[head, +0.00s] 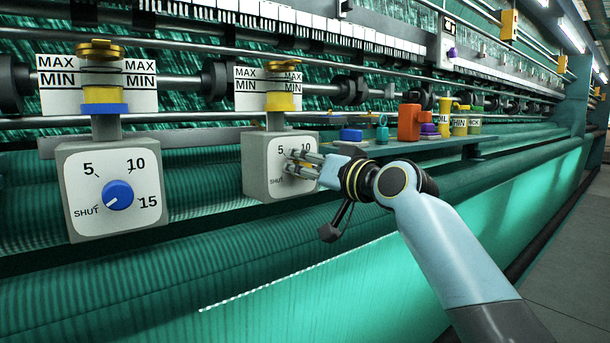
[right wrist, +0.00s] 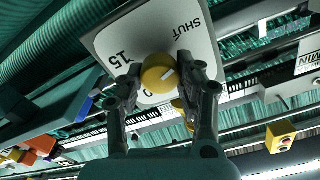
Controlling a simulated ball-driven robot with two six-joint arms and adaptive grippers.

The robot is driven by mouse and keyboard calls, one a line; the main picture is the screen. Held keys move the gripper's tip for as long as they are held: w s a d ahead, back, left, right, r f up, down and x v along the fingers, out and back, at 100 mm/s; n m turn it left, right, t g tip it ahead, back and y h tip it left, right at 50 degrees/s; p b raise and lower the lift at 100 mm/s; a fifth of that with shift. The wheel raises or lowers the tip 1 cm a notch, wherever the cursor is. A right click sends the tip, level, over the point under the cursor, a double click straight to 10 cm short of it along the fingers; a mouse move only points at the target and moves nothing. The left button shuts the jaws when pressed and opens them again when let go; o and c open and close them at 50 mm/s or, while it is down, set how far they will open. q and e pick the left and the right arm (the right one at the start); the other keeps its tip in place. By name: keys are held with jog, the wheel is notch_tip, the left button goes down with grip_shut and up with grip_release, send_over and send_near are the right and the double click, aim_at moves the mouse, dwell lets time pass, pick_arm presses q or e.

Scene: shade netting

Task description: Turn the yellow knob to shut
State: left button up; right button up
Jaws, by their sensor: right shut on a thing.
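The yellow knob (right wrist: 158,73) sits on a pale dial plate in the right wrist view. Its white pointer line slants right and slightly up, toward one finger; SHUT is printed at the upper right and 15 at the left. The 5 is hidden there. My right gripper (right wrist: 164,74) has its two fingers on opposite sides of the knob, shut on it. In the head view, my right gripper (head: 299,163) is at the front of the grey dial box (head: 257,172) and hides the knob. My left gripper is in neither view.
Another dial box (head: 80,170) with a blue knob (head: 118,195) is at the left, its pointer toward SHUT. Oil cups stand above both boxes. A shelf (head: 440,146) right of my gripper holds an orange block (head: 410,123) and small bottles (head: 459,121). Green netting hangs below.

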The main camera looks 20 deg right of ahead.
jog(key=shift+f+n+b, duration=0.25)
jog(key=shift+n+b, duration=0.1)
jog(key=shift+n, duration=0.45)
jog(key=o, duration=0.9)
jog(key=shift+o, duration=1.2)
jog(key=shift+r, duration=0.2)
jog(key=v, duration=1.2)
